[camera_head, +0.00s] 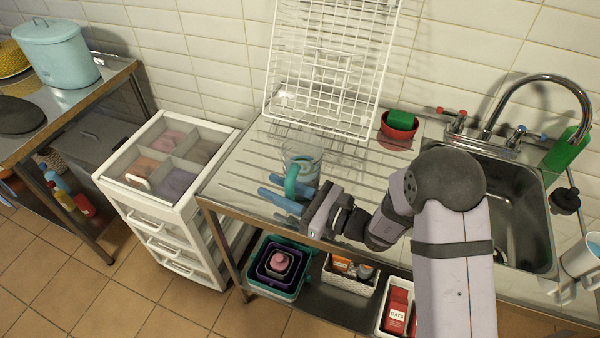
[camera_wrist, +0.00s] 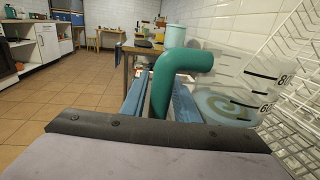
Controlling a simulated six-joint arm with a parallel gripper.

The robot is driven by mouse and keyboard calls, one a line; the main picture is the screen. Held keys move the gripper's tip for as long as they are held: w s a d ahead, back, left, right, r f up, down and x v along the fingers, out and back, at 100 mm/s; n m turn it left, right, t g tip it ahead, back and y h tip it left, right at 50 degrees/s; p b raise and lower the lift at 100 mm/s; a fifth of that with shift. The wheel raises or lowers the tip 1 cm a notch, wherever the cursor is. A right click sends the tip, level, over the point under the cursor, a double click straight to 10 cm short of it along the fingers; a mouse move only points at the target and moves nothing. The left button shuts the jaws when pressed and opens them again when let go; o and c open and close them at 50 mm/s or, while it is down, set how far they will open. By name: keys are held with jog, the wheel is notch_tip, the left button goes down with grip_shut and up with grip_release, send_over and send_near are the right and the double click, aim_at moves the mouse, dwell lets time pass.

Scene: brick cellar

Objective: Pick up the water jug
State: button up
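The water jug (camera_head: 306,163) is clear, with a teal handle, and stands upright on the steel draining board in front of the wire rack. My gripper (camera_head: 267,184) is at the jug's near left side. Its two blue fingers are apart, one on each side of the handle, and reach past it. In the wrist view the teal handle (camera_wrist: 161,95) rises between the fingers, and the jug's clear body with black marks (camera_wrist: 262,85) is to the right. A thin gap seems to show beside the handle. The jug's lower part is partly hidden by my gripper in the head view.
A white wire rack (camera_head: 325,65) leans on the wall behind the jug. A red bowl with a green sponge (camera_head: 399,125) stands right of it. The sink (camera_head: 515,205) is farther right. A white drawer unit (camera_head: 165,225) stands left. The draining board's left end is clear.

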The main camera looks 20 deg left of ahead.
jog(key=shift+a, duration=0.2)
grip_shut()
jog(key=shift+r, duration=0.1)
jog(key=shift+r, duration=0.15)
